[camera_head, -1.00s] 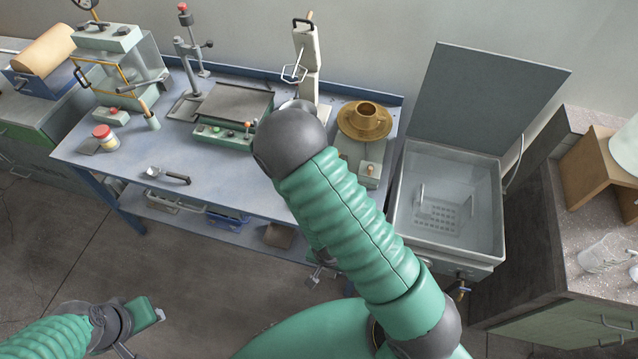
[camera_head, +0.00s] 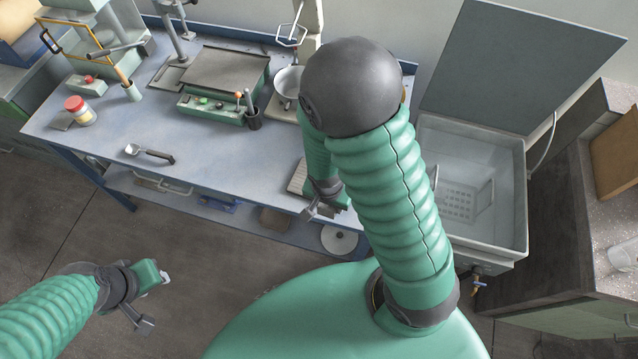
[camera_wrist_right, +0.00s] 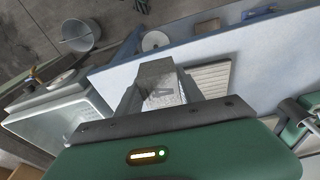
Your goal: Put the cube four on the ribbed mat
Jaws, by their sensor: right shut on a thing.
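The grey cube four (camera_wrist_right: 157,76), with a dark, blurred mark on its face, is held between the fingers of my right gripper (camera_wrist_right: 157,92) in the right wrist view. In the head view my right gripper (camera_head: 324,206) is at the bench's front edge, and the cube cannot be made out there. The pale ribbed mat (camera_wrist_right: 212,79) lies on the bench just right of the cube in the wrist view. In the head view the mat (camera_head: 297,178) shows at the gripper's left, partly hidden by my arm. My left gripper (camera_head: 153,300) is open and empty over the floor.
The blue bench (camera_head: 215,148) has free room left of the mat. A sink (camera_head: 475,190) is at the right. A white disc (camera_head: 339,240) is on the lower shelf.

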